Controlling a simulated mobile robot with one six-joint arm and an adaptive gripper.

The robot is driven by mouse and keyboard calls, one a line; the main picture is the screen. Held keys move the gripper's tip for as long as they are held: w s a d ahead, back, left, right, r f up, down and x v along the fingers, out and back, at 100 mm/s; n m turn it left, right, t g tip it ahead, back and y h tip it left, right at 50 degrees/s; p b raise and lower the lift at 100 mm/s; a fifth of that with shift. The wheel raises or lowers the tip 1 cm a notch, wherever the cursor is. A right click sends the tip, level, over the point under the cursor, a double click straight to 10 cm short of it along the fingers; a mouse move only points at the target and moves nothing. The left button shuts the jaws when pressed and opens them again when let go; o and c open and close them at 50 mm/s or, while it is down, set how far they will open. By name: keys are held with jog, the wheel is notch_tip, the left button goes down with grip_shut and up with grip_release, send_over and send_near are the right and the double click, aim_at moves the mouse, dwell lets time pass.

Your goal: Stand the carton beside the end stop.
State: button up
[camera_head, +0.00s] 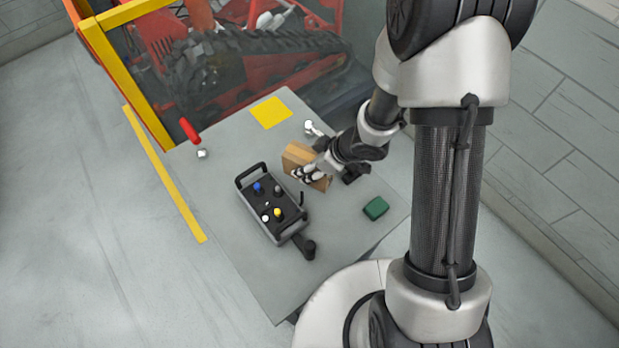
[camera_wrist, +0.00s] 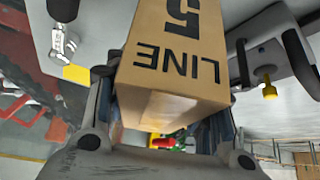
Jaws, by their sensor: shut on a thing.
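The carton (camera_head: 297,155) is a brown box between the fingers of my gripper (camera_head: 312,172) in the head view. In the wrist view the carton (camera_wrist: 178,50) fills the middle, its printed "LINE 5" upside down. The gripper's dark fingers lie on both sides of it, shut on it. I cannot tell whether its lower end touches the table. I cannot tell for sure which thing is the end stop. A small silver fitting (camera_head: 312,128) stands just behind the carton, apart from it.
A control box (camera_head: 270,208) with a black handle and coloured knobs is left of the carton on the grey table (camera_head: 225,170). A yellow square (camera_head: 271,112) lies bare behind. A green block (camera_head: 375,208) sits front right. A red-handled part (camera_head: 189,130) is at the left edge.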

jog(key=shift+f+b, duration=1.35)
jog(key=shift+f, duration=0.95)
jog(key=shift+r, duration=0.1)
jog(key=o, duration=1.1)
jog(key=shift+f, duration=0.25)
jog(key=o, duration=0.5)
